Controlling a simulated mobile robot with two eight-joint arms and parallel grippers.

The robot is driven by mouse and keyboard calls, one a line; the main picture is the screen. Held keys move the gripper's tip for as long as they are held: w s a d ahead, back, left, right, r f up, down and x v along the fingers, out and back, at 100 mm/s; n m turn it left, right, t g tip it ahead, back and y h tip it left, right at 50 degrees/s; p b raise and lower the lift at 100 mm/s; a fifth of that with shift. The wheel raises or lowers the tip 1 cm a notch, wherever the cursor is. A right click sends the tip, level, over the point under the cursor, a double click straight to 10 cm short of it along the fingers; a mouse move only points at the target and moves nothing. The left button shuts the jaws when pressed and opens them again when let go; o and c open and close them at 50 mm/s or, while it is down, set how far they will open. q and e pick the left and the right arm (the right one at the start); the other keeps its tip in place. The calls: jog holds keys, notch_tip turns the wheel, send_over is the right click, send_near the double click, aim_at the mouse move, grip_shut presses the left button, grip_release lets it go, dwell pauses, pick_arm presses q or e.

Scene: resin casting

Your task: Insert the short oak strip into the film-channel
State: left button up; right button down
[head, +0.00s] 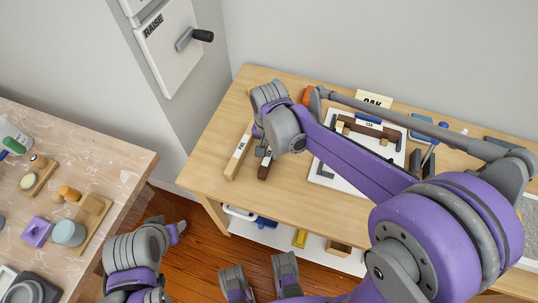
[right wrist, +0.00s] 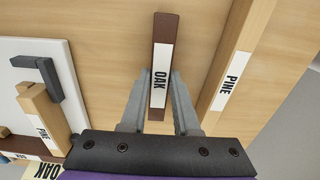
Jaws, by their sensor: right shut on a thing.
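The short oak strip (right wrist: 159,30) is dark brown with a white OAK label. In the right wrist view it stands between the two fingers of my right gripper (right wrist: 159,95), which is shut on it. In the head view the strip (head: 264,171) shows below my right wrist, near the table's left end; I cannot tell whether it touches the table. A white board (head: 325,168) to its right bears wooden pieces and dark brackets; it also shows in the right wrist view (right wrist: 22,65). I cannot pick out the film-channel surely. My left gripper (head: 180,228) is low at left, its fingers unclear.
A pine strip (head: 238,155) lies close beside the oak strip, also in the right wrist view (right wrist: 236,75). An OAK card (head: 374,98) stands behind the board. A workbench (head: 112,150) with small tools is at left. Bare tabletop (head: 285,190) lies in front.

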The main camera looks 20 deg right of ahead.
aim_at(269, 154)
jog(key=shift+r+p, duration=1.9)
jog(key=shift+r, duration=0.65)
jog(key=shift+f, duration=0.1)
